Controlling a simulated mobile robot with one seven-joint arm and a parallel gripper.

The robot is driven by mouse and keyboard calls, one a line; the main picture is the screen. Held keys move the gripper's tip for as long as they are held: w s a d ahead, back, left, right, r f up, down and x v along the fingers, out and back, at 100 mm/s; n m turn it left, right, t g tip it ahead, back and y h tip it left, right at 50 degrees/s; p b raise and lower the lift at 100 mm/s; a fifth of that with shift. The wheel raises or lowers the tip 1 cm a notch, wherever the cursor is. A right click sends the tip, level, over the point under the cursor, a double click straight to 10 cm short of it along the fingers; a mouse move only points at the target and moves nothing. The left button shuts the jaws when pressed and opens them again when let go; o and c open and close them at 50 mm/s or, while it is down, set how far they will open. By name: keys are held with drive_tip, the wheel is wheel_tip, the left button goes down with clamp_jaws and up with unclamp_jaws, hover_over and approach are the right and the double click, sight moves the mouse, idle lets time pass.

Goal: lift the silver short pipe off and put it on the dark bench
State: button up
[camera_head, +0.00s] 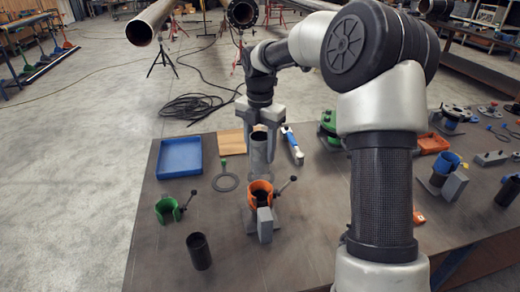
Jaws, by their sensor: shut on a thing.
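The silver short pipe (259,152) is upright between the fingers of my gripper (260,132), which is shut on its upper part. The pipe's lower end is at the orange clamp (260,190), a ring holder with a lever and grey block. I cannot tell whether the lower end is just above the ring or still touching it. The dark bench (175,222) lies under all of this, with bare surface at the left and front.
A blue tray (180,157), a wooden board (231,143), a flat ring (226,182), a green clamp (167,210) and a black short pipe (199,251) are on the left. A blue-and-white tool (293,146) lies right of the pipe. My arm hides part of the right side.

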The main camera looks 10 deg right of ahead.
sight(260, 136)
drive_tip(key=shift+r+p, duration=1.45)
drive_tip(key=shift+r, duration=0.4)
